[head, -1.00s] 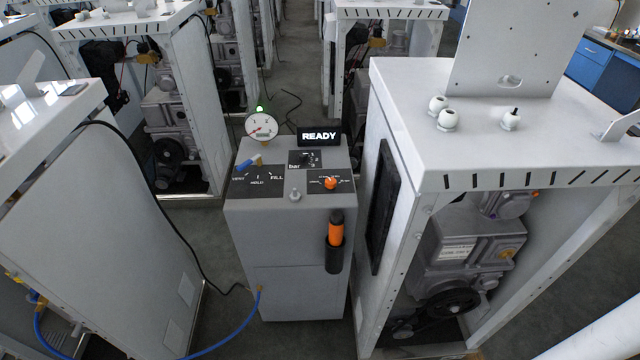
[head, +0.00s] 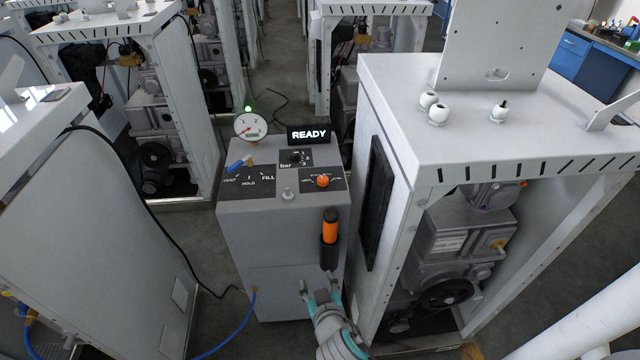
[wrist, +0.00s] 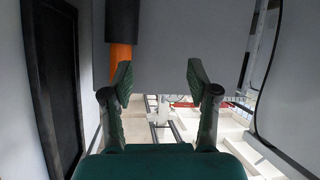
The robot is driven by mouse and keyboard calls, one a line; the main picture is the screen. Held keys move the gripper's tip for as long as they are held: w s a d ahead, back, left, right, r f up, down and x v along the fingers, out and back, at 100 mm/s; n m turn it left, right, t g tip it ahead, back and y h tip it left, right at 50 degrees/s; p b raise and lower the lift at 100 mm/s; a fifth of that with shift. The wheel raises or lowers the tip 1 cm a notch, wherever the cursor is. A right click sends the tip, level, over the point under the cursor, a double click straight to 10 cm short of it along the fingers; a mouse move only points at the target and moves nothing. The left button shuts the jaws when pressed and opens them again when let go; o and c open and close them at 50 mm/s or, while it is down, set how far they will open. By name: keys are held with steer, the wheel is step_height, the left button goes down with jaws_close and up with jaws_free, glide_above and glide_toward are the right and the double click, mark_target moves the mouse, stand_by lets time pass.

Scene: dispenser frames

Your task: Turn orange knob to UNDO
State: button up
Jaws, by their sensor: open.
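The orange knob (head: 322,181) sits on a black label plate on the top right of the grey cabinet (head: 262,235). The plate's lettering is too small to read. My gripper (head: 320,284) is in front of the cabinet's lower front, well below the knob. In the wrist view my gripper (wrist: 157,80) has its two fingers spread wide with nothing between them. The knob is not visible in the wrist view.
An orange-and-black handled tool (head: 330,232) hangs on the cabinet front, above my gripper. A blue lever (head: 240,163), a gauge (head: 250,126) and a READY display (head: 309,135) are on top. A tall white frame (head: 400,190) stands close on the right.

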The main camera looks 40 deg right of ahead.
steer(key=w+d+r+m+g+h, duration=0.2)
steer(key=w+d+r+m+h, duration=0.25)
steer(key=w, duration=0.45)
steer(key=m+g+h, duration=0.1)
steer(key=m+g, duration=0.1)
steer(key=m, duration=0.2)
glide_toward(321, 182)
steer(key=x, duration=0.9)
steer(key=shift+w, duration=0.1)
steer(key=shift+d, duration=0.1)
jaws_close()
